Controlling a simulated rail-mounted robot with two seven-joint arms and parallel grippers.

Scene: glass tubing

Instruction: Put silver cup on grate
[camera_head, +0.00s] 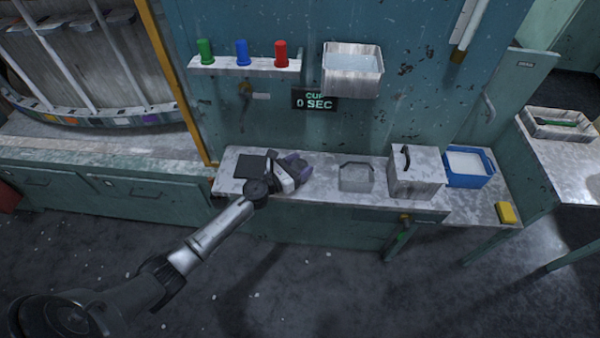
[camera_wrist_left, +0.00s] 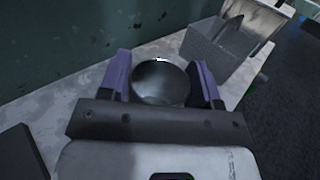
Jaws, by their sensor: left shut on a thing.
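My left gripper (camera_head: 296,168) is over the left part of the narrow bench. In the left wrist view its two purple fingers (camera_wrist_left: 160,80) are shut on the silver cup (camera_wrist_left: 161,83), a round, shiny grey thing seen from above. I cannot tell whether the cup touches the bench. A grey mesh-like tray (camera_head: 356,177) sits on the bench to the right of the gripper, apart from it. It also shows in the left wrist view (camera_wrist_left: 222,48), up and right of the cup; it may be the grate. My right gripper is not in view.
A dark square plate (camera_head: 250,167) lies left of the gripper. A metal box with a handle (camera_head: 416,172), a blue bin (camera_head: 468,167) and a yellow block (camera_head: 506,213) are to the right. Above are a wall shelf (camera_head: 245,64) with coloured bottles and a wall basin (camera_head: 352,82).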

